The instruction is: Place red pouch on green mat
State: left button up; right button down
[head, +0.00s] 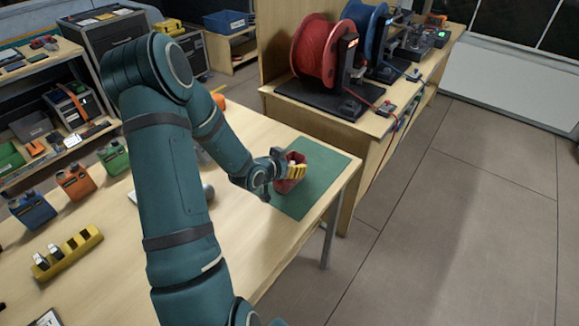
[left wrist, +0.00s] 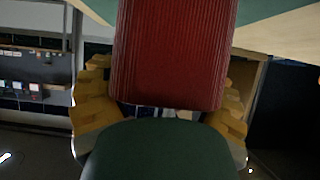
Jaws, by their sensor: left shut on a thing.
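The red pouch (head: 290,184) is in the jaws of my left gripper (head: 297,172), over the green mat (head: 318,180) at the table's right end. In the left wrist view the red pouch (left wrist: 178,50) sits between the yellow fingers of the left gripper (left wrist: 165,100). The green mat (left wrist: 262,10) shows at the top of that view. I cannot tell whether the pouch touches the mat. The gripper hides part of the pouch, and my left arm crosses the middle of the head view. My right gripper is not in view.
Blue (head: 32,210), orange (head: 76,182) and green (head: 113,157) pouches stand at the table's left. A yellow holder (head: 67,252) lies nearer. A bench (head: 375,122) with a red reel (head: 322,50) and a blue reel (head: 365,28) stands beyond the mat. Open floor lies to the right.

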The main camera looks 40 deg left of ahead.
pick_arm(q)
jog(key=shift+f, duration=0.25)
jog(key=shift+r, duration=0.15)
jog(key=o, duration=1.2)
jog(key=p+v, duration=0.2)
jog(key=v, duration=1)
jog(key=shift+d, duration=0.1)
